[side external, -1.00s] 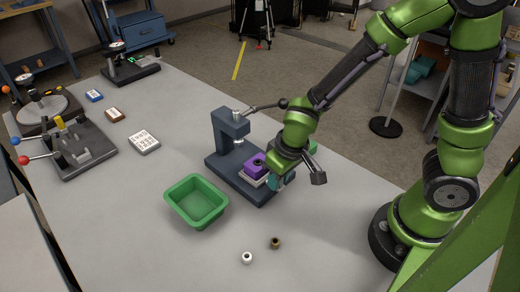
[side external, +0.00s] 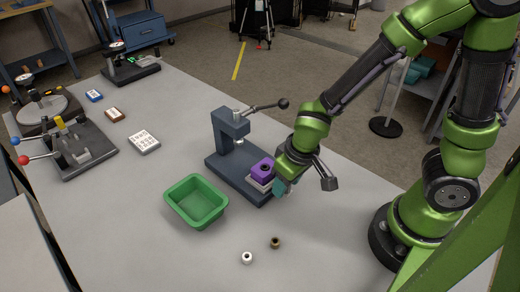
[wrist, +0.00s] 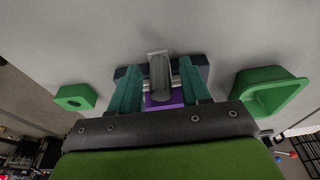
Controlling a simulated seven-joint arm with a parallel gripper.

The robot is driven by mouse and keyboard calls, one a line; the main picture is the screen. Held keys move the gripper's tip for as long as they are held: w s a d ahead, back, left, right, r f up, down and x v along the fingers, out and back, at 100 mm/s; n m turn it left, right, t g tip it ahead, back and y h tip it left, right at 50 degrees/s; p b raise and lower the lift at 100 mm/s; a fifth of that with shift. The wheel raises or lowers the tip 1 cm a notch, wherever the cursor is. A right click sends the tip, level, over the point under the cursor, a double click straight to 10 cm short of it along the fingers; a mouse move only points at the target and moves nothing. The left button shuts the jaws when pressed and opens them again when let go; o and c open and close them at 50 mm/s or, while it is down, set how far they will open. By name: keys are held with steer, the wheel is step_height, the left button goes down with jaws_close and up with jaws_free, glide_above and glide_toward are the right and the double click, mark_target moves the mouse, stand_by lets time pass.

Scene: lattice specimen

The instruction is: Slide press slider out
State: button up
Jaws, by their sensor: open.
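The dark blue press (side external: 228,140) stands on the table with its lever raised to the right. Its pale slider (side external: 259,185) carries a purple block (side external: 264,170) with a dark hole on top, on the base's near right end, clear of the ram. My gripper (side external: 280,188) is low at the slider's outer end. In the wrist view, my gripper's teal fingers (wrist: 158,66) stand open on either side of a grey upright handle (wrist: 160,78). Gaps show beside the handle. The purple block (wrist: 163,101) is partly hidden behind the fingers and palm.
A green bin (side external: 196,222) stands left of the press. A white ring (side external: 247,258) and a brown ring (side external: 275,242) lie near the front. A green block (wrist: 75,97) shows in the wrist view. A clamp fixture (side external: 70,150) is at far left.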

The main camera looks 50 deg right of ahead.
steer(key=shift+v, duration=2.65)
